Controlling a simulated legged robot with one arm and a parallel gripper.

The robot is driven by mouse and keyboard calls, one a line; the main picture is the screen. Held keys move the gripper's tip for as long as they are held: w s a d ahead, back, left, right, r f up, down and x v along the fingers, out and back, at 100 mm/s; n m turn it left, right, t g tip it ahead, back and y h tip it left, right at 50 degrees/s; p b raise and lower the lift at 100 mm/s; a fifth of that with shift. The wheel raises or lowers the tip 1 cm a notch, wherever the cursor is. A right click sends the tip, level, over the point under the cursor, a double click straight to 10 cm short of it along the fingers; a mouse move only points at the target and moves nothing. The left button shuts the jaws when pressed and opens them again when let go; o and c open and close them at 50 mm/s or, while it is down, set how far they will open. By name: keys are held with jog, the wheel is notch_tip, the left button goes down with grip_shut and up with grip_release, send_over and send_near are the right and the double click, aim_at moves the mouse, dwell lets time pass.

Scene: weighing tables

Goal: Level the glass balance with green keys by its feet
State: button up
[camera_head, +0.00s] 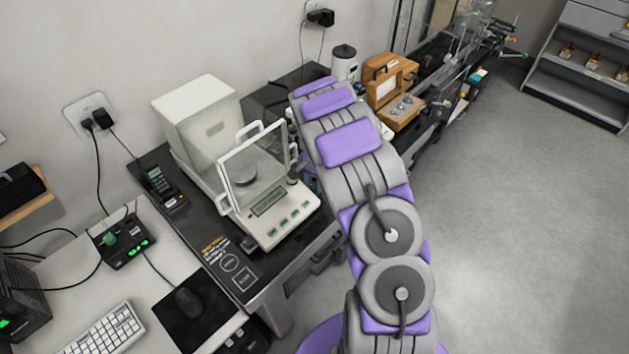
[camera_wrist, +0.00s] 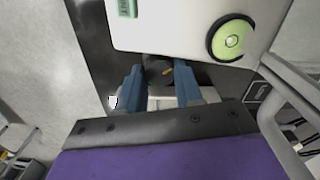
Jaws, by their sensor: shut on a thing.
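The white glass balance (camera_head: 237,235) with green keys (camera_head: 288,220) stands on the dark weighing table, its glass front panel raised in a pale frame. In the wrist view its pale body (camera_wrist: 165,28) fills the top, with part of a green key (camera_wrist: 127,8) and a round green bubble level (camera_wrist: 232,40); I cannot make out the bubble's exact position. My gripper (camera_wrist: 160,82) has its blue fingers on either side of a dark foot (camera_wrist: 158,68) with a yellow mark, at the balance's edge, and is shut on it. In the head view my arm hides the gripper.
The dark table (camera_head: 205,235) has a black handset (camera_head: 160,185) left of the balance. A keyboard (camera_head: 108,330) and mouse (camera_head: 188,302) lie on the nearer white desk. A wooden-cased instrument (camera_head: 385,78) stands beyond my arm. The floor to the right is clear.

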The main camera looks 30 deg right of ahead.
aim_at(314, 184)
jog(key=o, duration=0.8)
jog(key=shift+c, duration=0.2)
notch_tip(314, 184, up, 17)
jog(key=p, duration=0.3)
jog(key=shift+r, duration=0.15)
